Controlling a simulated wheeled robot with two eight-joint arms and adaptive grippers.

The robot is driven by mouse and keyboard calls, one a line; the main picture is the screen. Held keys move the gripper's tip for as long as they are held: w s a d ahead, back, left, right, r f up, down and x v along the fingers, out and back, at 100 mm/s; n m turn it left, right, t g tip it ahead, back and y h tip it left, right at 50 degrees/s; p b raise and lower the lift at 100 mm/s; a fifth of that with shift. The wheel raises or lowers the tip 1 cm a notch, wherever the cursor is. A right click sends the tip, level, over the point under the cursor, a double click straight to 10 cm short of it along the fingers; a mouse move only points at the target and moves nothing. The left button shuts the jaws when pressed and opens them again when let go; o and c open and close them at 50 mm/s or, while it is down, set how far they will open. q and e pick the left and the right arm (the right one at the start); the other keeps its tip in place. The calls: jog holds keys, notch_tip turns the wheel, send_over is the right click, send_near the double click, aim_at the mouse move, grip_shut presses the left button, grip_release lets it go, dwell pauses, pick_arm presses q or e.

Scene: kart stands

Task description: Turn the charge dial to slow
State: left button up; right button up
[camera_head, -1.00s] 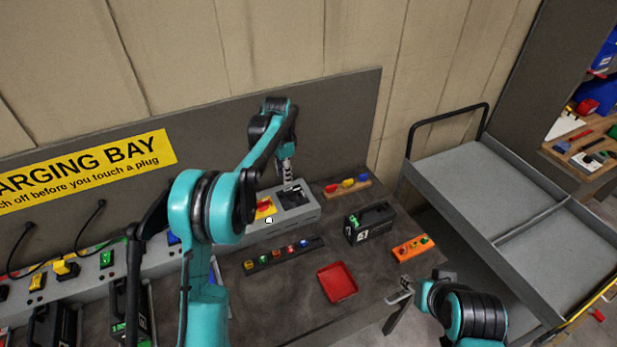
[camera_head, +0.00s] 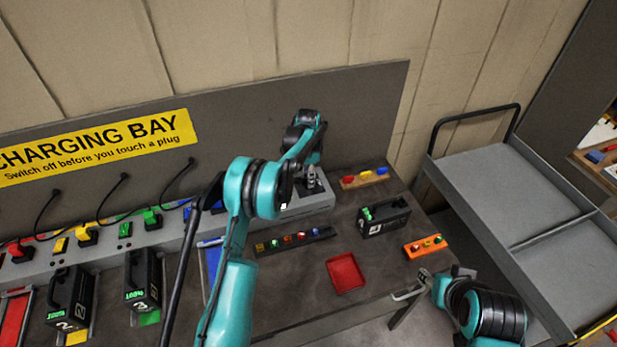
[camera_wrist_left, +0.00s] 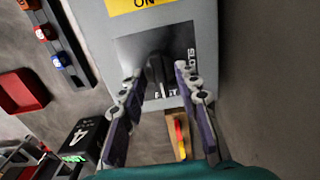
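The charge dial (camera_wrist_left: 156,72) is a dark knob on a dark square plate (camera_wrist_left: 126,55) at the end of a grey console (camera_wrist_left: 205,30). In the left wrist view the plate reads SLOW along its right side and FAST, partly covered by the knob, along its bottom. The knob's bar lies up-and-down in that view, its lower end at the FAST lettering. My left gripper (camera_wrist_left: 158,70) is open, with a finger on each side of the knob and apparent gaps. In the head view my left gripper (camera_head: 312,183) hides most of the dial. My right gripper (camera_head: 424,275) is by the bench's front edge, its fingers too small to read.
A black battery case (camera_head: 383,222), a red tray (camera_head: 345,272), a strip of coloured buttons (camera_head: 295,241) and an orange block (camera_head: 425,246) are on the bench near the console. A grey cart (camera_head: 500,185) stands at the right. The back panel rises behind the console.

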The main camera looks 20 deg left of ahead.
pick_arm(q)
jog(key=shift+c, duration=0.3)
grip_shut()
jog(key=shift+n, duration=0.3)
jog(key=n+b, duration=0.1)
jog(key=n, duration=0.1)
jog(key=shift+n, duration=0.3)
jog(key=n+b, duration=0.1)
jog(key=n, duration=0.2)
jog(key=shift+n+b, duration=0.3)
jog(key=n+b, duration=0.1)
jog(key=n, duration=1)
jog(key=shift+b, duration=0.4)
